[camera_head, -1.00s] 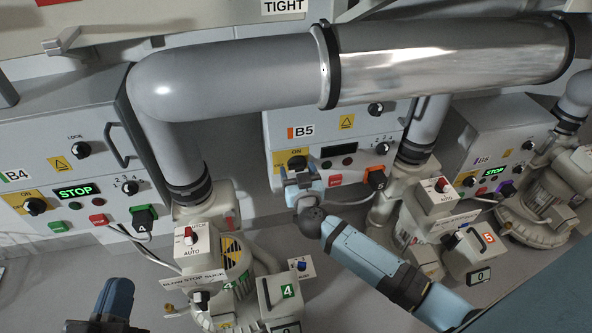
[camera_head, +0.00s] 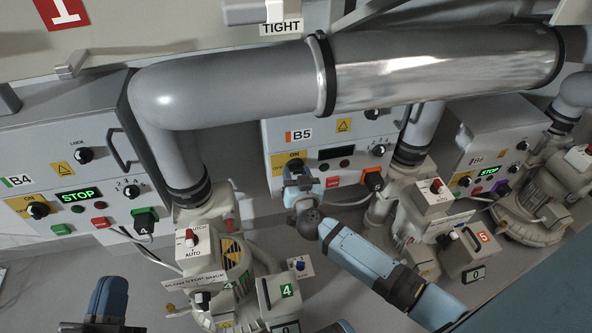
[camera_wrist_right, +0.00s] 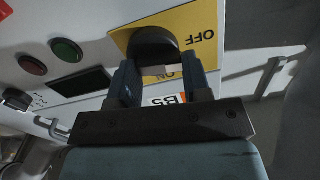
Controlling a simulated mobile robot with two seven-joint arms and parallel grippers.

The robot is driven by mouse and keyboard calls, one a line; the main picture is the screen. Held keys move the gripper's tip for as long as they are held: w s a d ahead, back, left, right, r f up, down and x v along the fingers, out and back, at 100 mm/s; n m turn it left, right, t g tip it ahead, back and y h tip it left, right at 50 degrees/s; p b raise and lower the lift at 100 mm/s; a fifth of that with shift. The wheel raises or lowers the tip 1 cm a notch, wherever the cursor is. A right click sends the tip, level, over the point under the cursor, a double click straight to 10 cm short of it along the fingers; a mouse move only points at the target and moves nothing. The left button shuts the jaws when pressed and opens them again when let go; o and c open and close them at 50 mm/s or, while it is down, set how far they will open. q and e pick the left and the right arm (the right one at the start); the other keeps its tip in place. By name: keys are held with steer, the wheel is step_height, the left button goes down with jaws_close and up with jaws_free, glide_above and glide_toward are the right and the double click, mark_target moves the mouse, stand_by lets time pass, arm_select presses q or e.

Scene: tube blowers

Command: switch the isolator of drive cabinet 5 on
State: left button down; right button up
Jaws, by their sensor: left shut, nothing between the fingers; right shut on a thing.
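Drive cabinet B5 (camera_head: 325,131) is the grey box in the middle of the head view; its display (camera_head: 337,153) is dark. I cannot tell the handle's exact setting. My left gripper (camera_head: 111,294) is shut and empty at the lower left of the head view, away from B5.
Cabinet B4 (camera_head: 95,130) at left and B6 (camera_head: 480,135) at right have lit green STOP displays. A large grey pipe (camera_head: 230,85) runs above B5. Blowers with valves (camera_head: 225,280) stand below. An orange plug (camera_head: 373,178) sits right of the isolator.

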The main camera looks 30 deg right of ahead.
steer(key=m+p, duration=0.2)
steer(key=m, duration=0.1)
steer(key=m+p, duration=0.2)
steer(key=m, duration=0.1)
steer(key=shift+d+r, duration=0.15)
steer(key=shift+r, duration=0.05)
steer(key=shift+m+p, duration=0.35)
steer(key=shift+m, duration=0.25)
steer(key=shift+d+m, duration=0.1)
steer(key=shift+m, duration=1.7)
steer(key=shift+s+d+f+m, duration=0.1)
steer(key=shift+d+m, duration=0.05)
steer(key=shift+m, duration=0.95)
arm_select(q)
steer(key=a+f+g+y, duration=0.3)
steer(key=f+g, duration=0.1)
steer(key=f, duration=0.5)
steer(key=shift+s+a+f+g+y, duration=0.15)
steer(key=shift+s+a+g+y, duration=0.15)
steer(key=shift+s+y, duration=0.1)
arm_select(e)
steer(key=shift+m, duration=0.8)
